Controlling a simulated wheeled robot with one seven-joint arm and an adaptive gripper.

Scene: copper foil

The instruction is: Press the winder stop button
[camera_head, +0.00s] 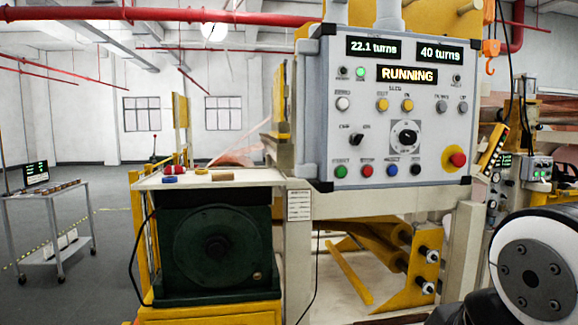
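The grey control panel (400,110) faces me right of centre. Its lower row holds a green button (341,171), a red button (367,171), a blue button (392,170) and a black button (415,169). Their small labels are too blurred to read surely; the red one looks like the stop button. A larger red mushroom button (457,159) on a yellow base sits at the panel's lower right. The displays read "22.1 turns" (373,48), "40 turns" (440,54) and "RUNNING" (407,75). My gripper is not in view, and nothing covers the buttons.
A round bolted part, probably my arm, fills the lower right corner. A dark green motor housing (218,245) stands below a ledge (205,178) with small items, left of the panel. A cart (47,195) stands far left on open floor. The space before the panel looks clear.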

